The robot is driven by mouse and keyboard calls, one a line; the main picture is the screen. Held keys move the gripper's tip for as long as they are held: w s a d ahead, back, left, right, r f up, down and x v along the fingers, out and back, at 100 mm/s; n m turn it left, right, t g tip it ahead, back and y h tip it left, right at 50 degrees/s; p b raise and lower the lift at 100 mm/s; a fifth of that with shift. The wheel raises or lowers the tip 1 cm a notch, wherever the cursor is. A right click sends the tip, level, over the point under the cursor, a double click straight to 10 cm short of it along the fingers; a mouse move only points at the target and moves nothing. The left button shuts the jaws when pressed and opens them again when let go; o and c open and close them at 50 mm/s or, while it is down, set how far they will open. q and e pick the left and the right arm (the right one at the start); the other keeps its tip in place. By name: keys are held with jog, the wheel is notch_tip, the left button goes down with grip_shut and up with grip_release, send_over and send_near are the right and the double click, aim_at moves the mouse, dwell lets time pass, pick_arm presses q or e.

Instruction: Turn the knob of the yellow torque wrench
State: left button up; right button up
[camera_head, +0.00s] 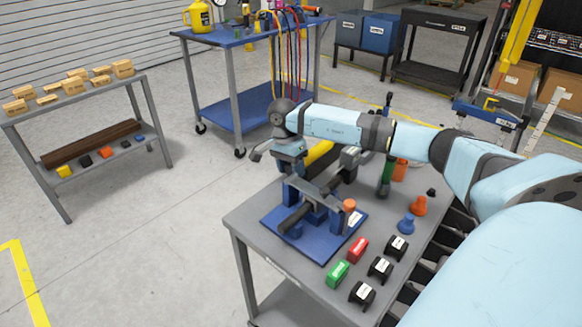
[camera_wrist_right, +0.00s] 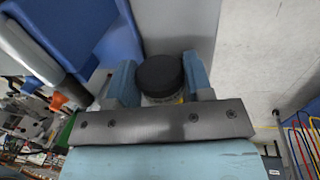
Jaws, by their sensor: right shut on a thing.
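The yellow torque wrench (camera_head: 319,154) lies across the blue fixture on the grey table, partly hidden behind my right arm and gripper. Its round black knob (camera_wrist_right: 159,73) sits between the two blue fingers of my right gripper (camera_wrist_right: 160,82) in the right wrist view, with a little yellow showing beneath it. The right gripper (camera_head: 290,164) reaches down at the wrench's near-left end in the head view and is shut on the knob. The knob itself is hidden in the head view. My left gripper is not in view.
The blue fixture plate (camera_head: 318,246) carries a dark cylindrical bar (camera_head: 296,217). A red block (camera_head: 357,249), a green block (camera_head: 338,273), several black blocks and orange and blue knob-like pieces stand to its right. Free floor lies left of the table (camera_head: 243,219).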

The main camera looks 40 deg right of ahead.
jog(key=o, duration=0.9)
pick_arm(q)
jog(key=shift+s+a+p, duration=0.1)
jog(key=shift+p, duration=0.6)
pick_arm(e)
jog(key=r, duration=0.4)
jog(key=w+r, duration=0.1)
jog(key=r, duration=0.4)
jog(key=w+r, duration=0.1)
jog(key=r, duration=0.3)
jog(key=shift+w+a+r, duration=0.1)
jog(key=shift+w+r, duration=0.1)
jog(key=shift+r, duration=0.1)
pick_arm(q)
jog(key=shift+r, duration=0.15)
